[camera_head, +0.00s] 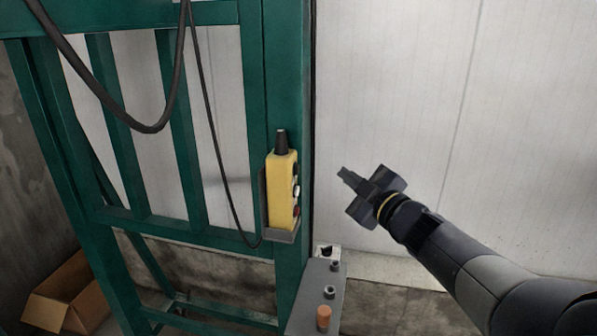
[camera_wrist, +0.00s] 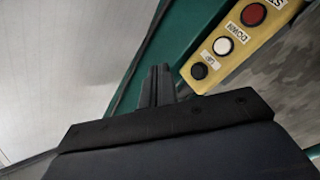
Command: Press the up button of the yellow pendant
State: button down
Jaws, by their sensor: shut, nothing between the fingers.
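The yellow pendant (camera_head: 282,190) hangs upright in a holder on a green steel post, its buttons on the side facing right. The wrist view shows the pendant (camera_wrist: 237,50) close up and tilted. Its black button labelled UP (camera_wrist: 199,71) is lowest in that picture, then a white button labelled DOWN (camera_wrist: 223,46), then a red button (camera_wrist: 253,14). My gripper (camera_head: 343,173) is shut and empty, to the right of the pendant and apart from it. In the wrist view my gripper's fingertips (camera_wrist: 158,72) are left of the UP button, not seen touching it.
The green frame (camera_head: 181,120) stands at the left, with black cables (camera_head: 150,130) hanging in front of it. A grey box with knobs (camera_head: 318,292) stands below the pendant. An open cardboard box (camera_head: 68,295) lies at bottom left. A pale wall (camera_head: 400,80) is behind my gripper.

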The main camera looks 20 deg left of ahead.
aim_at(297, 169)
jog(key=a+b, duration=0.2)
jog(key=a, duration=0.4)
jog(key=shift+s+a, duration=0.2)
jog(key=shift+a, duration=0.15)
dwell(1.7)
jog(key=shift+a, duration=0.45)
jog(key=shift+s+a+b, duration=0.1)
jog(key=shift+a+b, duration=0.2)
jog(key=shift+a, duration=0.3)
dwell(0.7)
dwell(0.5)
jog(key=shift+d+p, duration=0.4)
jog(key=shift+d, duration=0.65)
